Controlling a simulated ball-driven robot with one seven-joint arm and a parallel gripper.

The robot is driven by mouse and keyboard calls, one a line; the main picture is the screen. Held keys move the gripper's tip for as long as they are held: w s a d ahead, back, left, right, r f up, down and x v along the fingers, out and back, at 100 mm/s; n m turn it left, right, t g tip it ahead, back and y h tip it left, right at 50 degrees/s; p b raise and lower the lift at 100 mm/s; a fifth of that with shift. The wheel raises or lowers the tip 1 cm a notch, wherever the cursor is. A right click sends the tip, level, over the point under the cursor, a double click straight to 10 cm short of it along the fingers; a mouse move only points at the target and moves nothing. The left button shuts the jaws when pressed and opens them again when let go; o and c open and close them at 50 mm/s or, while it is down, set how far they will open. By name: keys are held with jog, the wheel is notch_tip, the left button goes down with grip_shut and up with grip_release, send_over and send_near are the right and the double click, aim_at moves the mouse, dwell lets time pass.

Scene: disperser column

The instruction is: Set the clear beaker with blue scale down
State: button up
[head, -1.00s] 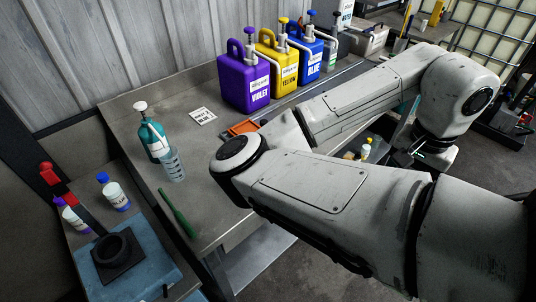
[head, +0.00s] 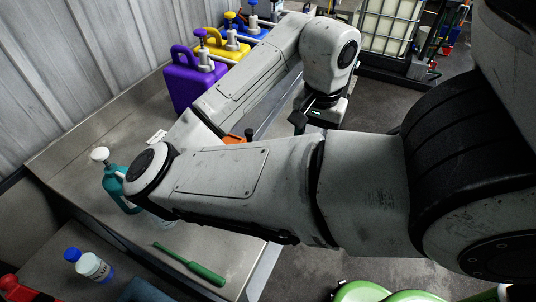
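My gripper (head: 308,118) is at the end of my bent arm, to the right of the bench's edge in the picture. It is small and dark, and I cannot tell whether its fingers are open or shut or whether they hold anything. A clear beaker appears to stand on the metal bench beside the teal bottle (head: 116,187). Only a faint lower part of the beaker (head: 164,223) shows under my arm, and its scale is hidden now. My gripper is well away from that beaker.
On the metal bench (head: 75,160) are violet (head: 190,88), yellow and blue pump canisters, a white card, an orange item (head: 233,139) and a green tool (head: 190,264). A blue-capped bottle (head: 92,266) stands lower left. Floor is open right of the bench.

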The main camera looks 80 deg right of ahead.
jog(key=shift+w+d+f+p, duration=0.25)
jog(key=shift+w+d+f, duration=0.65)
jog(key=shift+w+f, duration=0.9)
jog(key=shift+w+d+f+p, duration=0.3)
jog(key=shift+w+d+f, duration=0.9)
jog(key=shift+f, duration=0.9)
jog(key=shift+w+d+f+p, duration=0.25)
jog(key=shift+w+d+f, duration=0.4)
jog(key=shift+w+f, duration=1.25)
jog(key=shift+s+f, duration=0.1)
jog(key=shift+f, duration=0.1)
jog(key=o, duration=1)
jog(key=shift+o, duration=0.2)
notch_tip(320, 180, up, 12)
jog(key=b, duration=0.1)
jog(key=shift+r, duration=0.2)
